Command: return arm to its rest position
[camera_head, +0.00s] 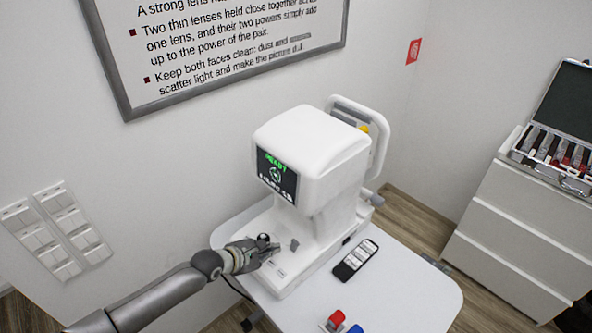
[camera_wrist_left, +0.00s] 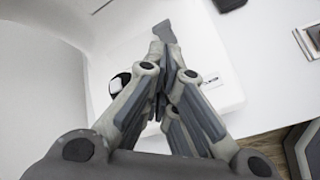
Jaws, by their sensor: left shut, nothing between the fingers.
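My left gripper (camera_head: 262,251) reaches in from the left, close to the front of the white eye test machine (camera_head: 325,165), near its joystick (camera_head: 263,240). In the left wrist view, my left gripper (camera_wrist_left: 167,72) has its fingers drawn together with nothing between them. The white base of the machine (camera_wrist_left: 215,65) lies behind them. A dark knob (camera_wrist_left: 119,83), likely the joystick, shows just left of the fingers; I cannot tell whether they touch. The machine's screen (camera_head: 276,176) reads READY. My right gripper is not in view.
The machine stands on a white table (camera_head: 400,290) with a phone (camera_head: 354,260), a red item (camera_head: 336,319) and a blue item (camera_head: 355,329). An open lens case (camera_head: 560,150) sits on white drawers (camera_head: 515,235) at right. A framed board (camera_head: 230,45) hangs on the wall.

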